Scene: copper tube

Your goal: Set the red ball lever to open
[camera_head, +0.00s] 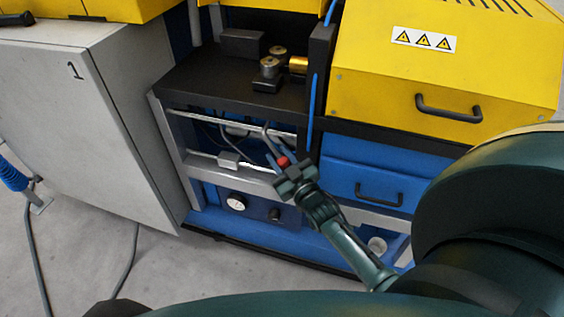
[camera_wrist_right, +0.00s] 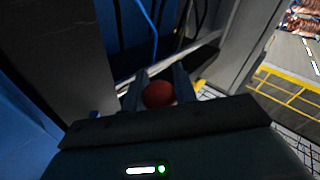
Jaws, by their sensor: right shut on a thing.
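The red ball (camera_head: 283,161) of the lever shows in the head view at the machine's open lower bay, between the fingertips of my right gripper (camera_head: 278,162). In the right wrist view the red ball (camera_wrist_right: 158,94) sits between the two fingers of the right gripper (camera_wrist_right: 159,88), which is shut on it. The lever's shaft is hidden or too dark to make out. My left gripper is not in view.
A gauge (camera_head: 236,202) sits on the blue panel below the bay. A grey cabinet (camera_head: 100,140) marked 1 stands at left. A blue drawer (camera_head: 350,175) and yellow cover (camera_head: 470,60) are at right. Cables lie on the floor at left.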

